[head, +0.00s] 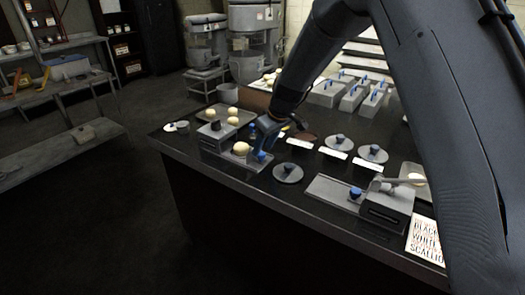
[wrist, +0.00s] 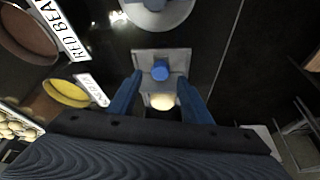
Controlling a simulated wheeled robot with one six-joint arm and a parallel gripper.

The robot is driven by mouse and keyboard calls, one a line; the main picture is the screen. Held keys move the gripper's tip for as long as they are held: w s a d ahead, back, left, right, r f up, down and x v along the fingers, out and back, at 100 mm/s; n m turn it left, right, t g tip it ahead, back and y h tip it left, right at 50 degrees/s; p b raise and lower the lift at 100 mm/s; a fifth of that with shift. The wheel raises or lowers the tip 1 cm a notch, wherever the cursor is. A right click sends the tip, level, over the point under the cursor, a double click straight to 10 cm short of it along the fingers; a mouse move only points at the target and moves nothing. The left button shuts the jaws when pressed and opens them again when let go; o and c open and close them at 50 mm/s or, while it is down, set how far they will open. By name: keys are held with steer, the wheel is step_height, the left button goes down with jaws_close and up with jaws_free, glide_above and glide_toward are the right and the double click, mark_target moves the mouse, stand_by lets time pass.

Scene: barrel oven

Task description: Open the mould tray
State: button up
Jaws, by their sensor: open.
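A grey mould (head: 213,137) stands at the left part of the dark counter, with a flat tray beside it bearing a pale dough ball (head: 240,148). In the wrist view, a blue knob (wrist: 160,70) stands on a grey plate (wrist: 146,57), and the dough ball (wrist: 162,101) shows just below it. My gripper (head: 259,145) is at the tray's right end. In the wrist view my gripper (wrist: 160,76) is open, with one blue finger on each side of the knob. Contact with the knob cannot be told. My wrist hides part of the tray.
A second grey mould (head: 387,208) with a flat tray (head: 328,190) stands at the right. Round grey lids (head: 287,173), white label cards and several dough balls lie around. Lidded containers (head: 350,99) stand behind. The aisle floor (head: 110,225) is clear.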

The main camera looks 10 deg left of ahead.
steer(key=b+v, duration=0.1)
steer(key=v, duration=0.4)
steer(key=shift+d+r, duration=0.15)
steer(key=shift+r, duration=0.15)
steer(key=s+d+f+m+g+h, duration=0.1)
steer(key=s+d+f+m+h, duration=0.2)
steer(key=s+d+m, duration=0.8)
steer(key=s+d, duration=1.9)
steer(key=s, duration=0.1)
steer(key=shift+s+g+h, duration=0.3)
steer(key=shift+g, duration=0.1)
steer(key=shift+d+r, duration=0.1)
steer(key=shift+d, duration=0.05)
